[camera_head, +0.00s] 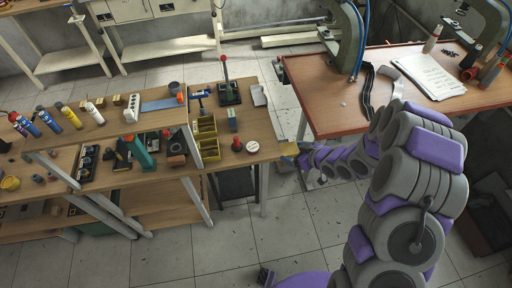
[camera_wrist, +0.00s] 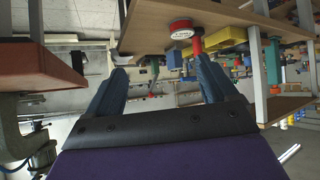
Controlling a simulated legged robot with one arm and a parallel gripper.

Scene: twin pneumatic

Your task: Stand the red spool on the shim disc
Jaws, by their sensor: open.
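The red spool (camera_head: 236,144) stands near the right front end of the wooden workbench. The shim disc (camera_head: 252,146), a flat round piece with a pale top, lies just right of it, apart from it. In the wrist view, which looks upside down, the disc (camera_wrist: 181,29) shows a red rim, and the red spool (camera_wrist: 197,44) appears beside it, near the right finger's tip. My gripper (camera_head: 291,150) is just off the bench's right end. In the wrist view my gripper (camera_wrist: 158,72) has its fingers wide apart with nothing between them.
Yellow bins (camera_head: 206,138) stand left of the spool. A black-based lever press (camera_head: 229,93) and a pale tray (camera_head: 258,95) are behind it. A second table (camera_head: 320,118) with papers stands to the right. The bench top around the disc is mostly clear.

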